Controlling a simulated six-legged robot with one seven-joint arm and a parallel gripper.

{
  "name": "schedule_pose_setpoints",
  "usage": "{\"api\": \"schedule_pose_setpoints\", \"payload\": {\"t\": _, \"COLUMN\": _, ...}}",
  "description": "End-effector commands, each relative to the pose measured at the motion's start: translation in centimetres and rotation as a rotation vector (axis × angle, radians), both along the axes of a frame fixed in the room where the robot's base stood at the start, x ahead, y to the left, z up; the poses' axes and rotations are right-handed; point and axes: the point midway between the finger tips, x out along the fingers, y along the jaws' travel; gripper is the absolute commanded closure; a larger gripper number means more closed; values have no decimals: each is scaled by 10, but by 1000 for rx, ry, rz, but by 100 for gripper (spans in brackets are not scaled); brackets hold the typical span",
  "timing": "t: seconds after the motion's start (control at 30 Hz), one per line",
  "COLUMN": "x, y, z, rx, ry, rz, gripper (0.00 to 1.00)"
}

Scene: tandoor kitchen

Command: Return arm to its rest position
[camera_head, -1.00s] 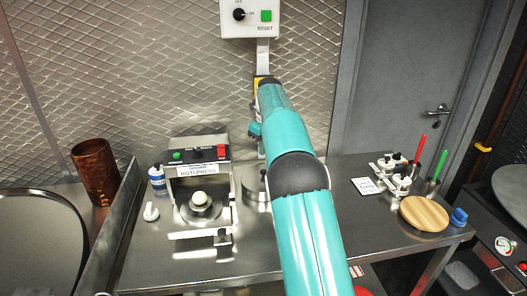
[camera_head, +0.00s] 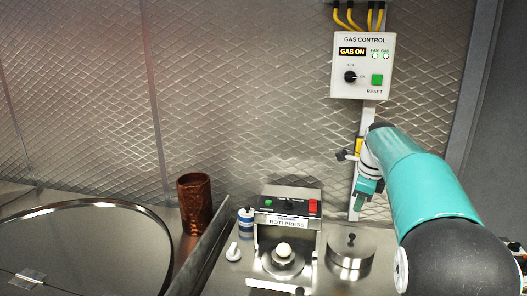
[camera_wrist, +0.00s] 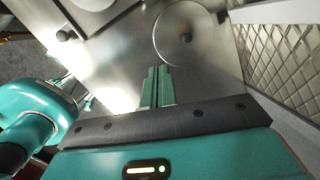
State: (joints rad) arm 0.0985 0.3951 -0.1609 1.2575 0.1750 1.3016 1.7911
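My teal arm comes in from the lower right in the head view, bent at a large black joint. My gripper (camera_head: 362,200) is at the arm's far end and points down. In the picture it overlaps the post under the gas control box; whether it touches is unclear. In the wrist view my gripper (camera_wrist: 158,72) shows its two teal fingers lying side by side with almost no gap. Nothing is seen between them.
The gas control box (camera_head: 361,66) hangs on the wall. Below stand the roti press (camera_head: 288,205), a round steel lidded container (camera_head: 350,262), a small blue-labelled bottle (camera_head: 246,223) and a copper tumbler (camera_head: 194,203). A large round rimmed surface (camera_head: 85,255) fills the lower left.

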Motion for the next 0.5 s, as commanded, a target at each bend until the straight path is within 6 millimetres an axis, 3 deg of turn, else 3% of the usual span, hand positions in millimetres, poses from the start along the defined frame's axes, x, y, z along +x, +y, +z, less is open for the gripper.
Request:
{"api": "schedule_pose_setpoints", "payload": {"t": 0.03, "x": -18, "y": 7, "z": 11, "rx": -17, "ry": -22, "rz": 84, "gripper": 100}}
{"api": "schedule_pose_setpoints", "payload": {"t": 0.2, "x": -71, "y": 30, "z": 30, "rx": -97, "ry": -83, "rz": 392, "gripper": 100}}
{"api": "schedule_pose_setpoints", "payload": {"t": 0.5, "x": -174, "y": 67, "z": 33, "rx": -283, "ry": -178, "rz": 944, "gripper": 100}}
